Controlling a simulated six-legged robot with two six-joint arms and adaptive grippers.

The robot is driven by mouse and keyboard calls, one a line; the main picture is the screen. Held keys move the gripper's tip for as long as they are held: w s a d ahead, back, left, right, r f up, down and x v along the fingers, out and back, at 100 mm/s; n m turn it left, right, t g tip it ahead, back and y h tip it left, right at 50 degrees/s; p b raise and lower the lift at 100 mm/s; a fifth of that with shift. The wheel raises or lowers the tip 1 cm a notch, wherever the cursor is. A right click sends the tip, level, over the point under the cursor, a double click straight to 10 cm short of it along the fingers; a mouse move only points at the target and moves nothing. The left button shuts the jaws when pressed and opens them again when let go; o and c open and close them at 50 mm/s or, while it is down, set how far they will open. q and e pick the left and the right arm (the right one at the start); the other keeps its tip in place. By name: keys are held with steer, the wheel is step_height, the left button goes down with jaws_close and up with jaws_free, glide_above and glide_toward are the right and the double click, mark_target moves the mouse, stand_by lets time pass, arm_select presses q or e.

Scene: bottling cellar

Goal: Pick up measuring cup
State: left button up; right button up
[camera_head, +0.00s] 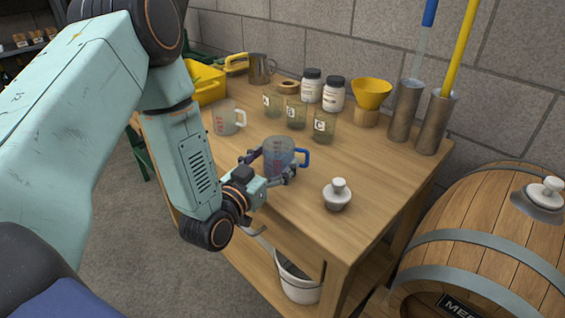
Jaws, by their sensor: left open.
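Whether the fingers touch the cup I cannot tell. The cup's lower part is partly hidden by the gripper. A second measuring cup with a whitish handle (224,120) stands farther back to the left. My right gripper is not in view.
Several lettered glasses (324,127) stand behind the cup, with white jars (334,95), a yellow funnel (371,93) and metal cylinders (405,112) farther back. A white-knobbed stopper (337,195) stands front right. A barrel (487,230) is at the right.

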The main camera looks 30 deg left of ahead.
arm_select(q)
steer(key=shift+w, duration=0.95)
steer(key=shift+w+d, duration=0.15)
steer(key=shift+w, duration=0.25)
steer(key=shift+s, duration=0.2)
steer(key=c, duration=0.9)
step_height(320, 180, up, 10)
steer(key=p, duration=0.3)
steer(key=shift+w, duration=0.1)
steer(key=shift+c, duration=0.2)
